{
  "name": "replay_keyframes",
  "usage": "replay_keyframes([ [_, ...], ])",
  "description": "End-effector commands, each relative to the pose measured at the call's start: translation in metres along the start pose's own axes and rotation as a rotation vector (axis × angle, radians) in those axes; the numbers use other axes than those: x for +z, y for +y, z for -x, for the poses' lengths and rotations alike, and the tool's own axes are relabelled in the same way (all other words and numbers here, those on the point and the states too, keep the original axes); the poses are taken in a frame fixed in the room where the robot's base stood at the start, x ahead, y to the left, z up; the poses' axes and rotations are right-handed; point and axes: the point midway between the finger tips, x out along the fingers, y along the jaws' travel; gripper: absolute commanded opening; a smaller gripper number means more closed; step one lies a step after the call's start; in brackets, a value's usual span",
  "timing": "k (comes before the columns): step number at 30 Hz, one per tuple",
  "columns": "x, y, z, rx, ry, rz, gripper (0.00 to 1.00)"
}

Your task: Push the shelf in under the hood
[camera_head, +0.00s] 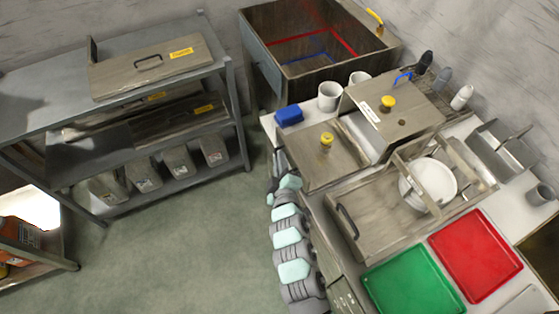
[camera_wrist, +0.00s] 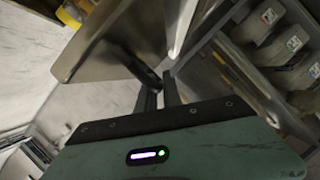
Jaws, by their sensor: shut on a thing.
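A flat metal shelf (camera_head: 312,163) with a yellow knob sticks out to the left of the boxy metal hood (camera_head: 410,122), low beside it on the counter. My gripper (camera_wrist: 159,84) is at the shelf's left edge, with its two dark fingers close together on a dark handle (camera_wrist: 143,71). The shelf's metal panel (camera_wrist: 125,38) fills the upper middle of the wrist view, with a yellow part at top left. In the head view my arm rises along the counter's left side, and the fingertips are too small to make out there.
A dish tray (camera_head: 338,200) with white plates lies in front of the hood. Green (camera_head: 412,280) and red (camera_head: 474,255) trays are on the near counter. A blue block (camera_head: 289,115) and white cups (camera_head: 329,96) stand behind the shelf. A metal rack (camera_head: 150,45) stands left across open floor.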

Motion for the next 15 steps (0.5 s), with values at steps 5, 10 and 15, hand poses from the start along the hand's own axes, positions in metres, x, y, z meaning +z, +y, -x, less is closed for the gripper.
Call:
replay_keyframes([
  [5,0.018,0.010,-0.007,-0.011,-0.007,0.004,0.00],
  [10,0.035,0.021,-0.013,-0.007,-0.011,0.003,0.00],
  [15,0.037,0.024,-0.014,-0.003,-0.006,-0.001,0.00],
])
